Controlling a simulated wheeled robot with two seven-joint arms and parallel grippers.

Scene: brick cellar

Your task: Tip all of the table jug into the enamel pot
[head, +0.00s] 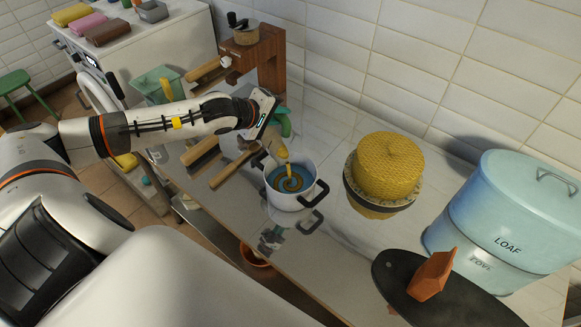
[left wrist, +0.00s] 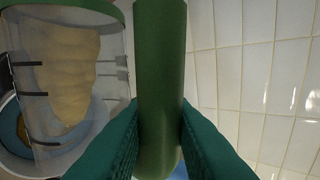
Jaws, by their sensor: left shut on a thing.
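My left gripper (head: 268,122) is shut on the green handle (left wrist: 160,80) of the table jug, with its teal fingers either side of the handle in the left wrist view. The jug (head: 274,146) is tipped over the enamel pot, mouth down. Its clear body (left wrist: 112,52) holds pale yellow contents in the left wrist view. A yellow stream runs from the jug into the pot. The white enamel pot (head: 291,198) stands upright on the worktop, with a yellow swirl on its blue inside. My right gripper is out of view.
A yellow honeycomb-textured cake-like thing (head: 389,165) stands right of the pot. A blue loaf tin (head: 500,205) and a dark oval board with an orange piece (head: 432,275) are farther right. A wooden grinder (head: 262,60) and wooden pieces lie behind my left arm.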

